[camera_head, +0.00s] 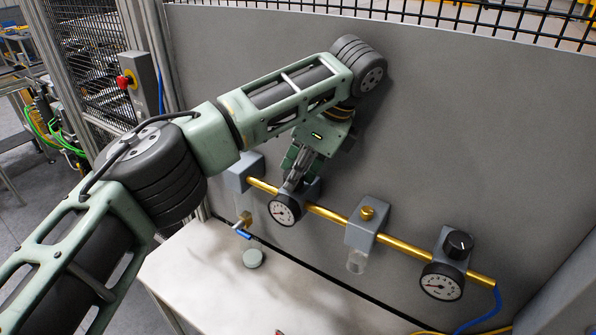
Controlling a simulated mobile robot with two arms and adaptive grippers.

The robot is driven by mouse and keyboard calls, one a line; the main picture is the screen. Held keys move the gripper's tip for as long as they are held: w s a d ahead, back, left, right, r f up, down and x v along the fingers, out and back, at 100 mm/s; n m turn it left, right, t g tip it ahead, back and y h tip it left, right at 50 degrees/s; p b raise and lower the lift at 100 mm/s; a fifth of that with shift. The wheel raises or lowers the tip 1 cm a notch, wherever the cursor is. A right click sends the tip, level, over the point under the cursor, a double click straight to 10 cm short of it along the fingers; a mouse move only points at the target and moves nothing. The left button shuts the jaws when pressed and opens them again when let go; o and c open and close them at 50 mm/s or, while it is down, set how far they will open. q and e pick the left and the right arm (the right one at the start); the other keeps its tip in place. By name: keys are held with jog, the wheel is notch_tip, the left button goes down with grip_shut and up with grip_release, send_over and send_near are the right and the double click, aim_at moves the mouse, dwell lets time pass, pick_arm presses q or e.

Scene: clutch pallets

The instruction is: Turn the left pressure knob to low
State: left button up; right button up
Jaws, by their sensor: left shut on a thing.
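The left pressure regulator is a grey block on a brass pipe, with a round white-faced gauge (284,209) at its front. My left gripper (297,181) reaches down from the upper right onto the top of this block. It is shut on the left pressure knob, which the fingers hide, so its setting cannot be read. The gauge needle is too small to read surely. The right regulator has a black knob (459,244) on top and a gauge (442,282) in front. My right gripper is not in view.
The brass pipe (400,245) runs along the grey panel (460,130). Between the regulators is a grey block (366,230) with a brass cap. A blue-handled valve (243,229) hangs at the left.

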pick_arm(q)
jog(key=shift+s+f, duration=0.2)
jog(key=shift+f, duration=0.15)
jog(key=o, duration=0.7)
jog(key=shift+o, duration=1.4)
jog(key=shift+a+r, duration=0.1)
jog(key=shift+s+r, duration=0.1)
jog(key=shift+r, duration=0.05)
jog(key=v, duration=0.7)
jog(key=shift+r, duration=0.25)
jog(key=shift+o, duration=0.2)
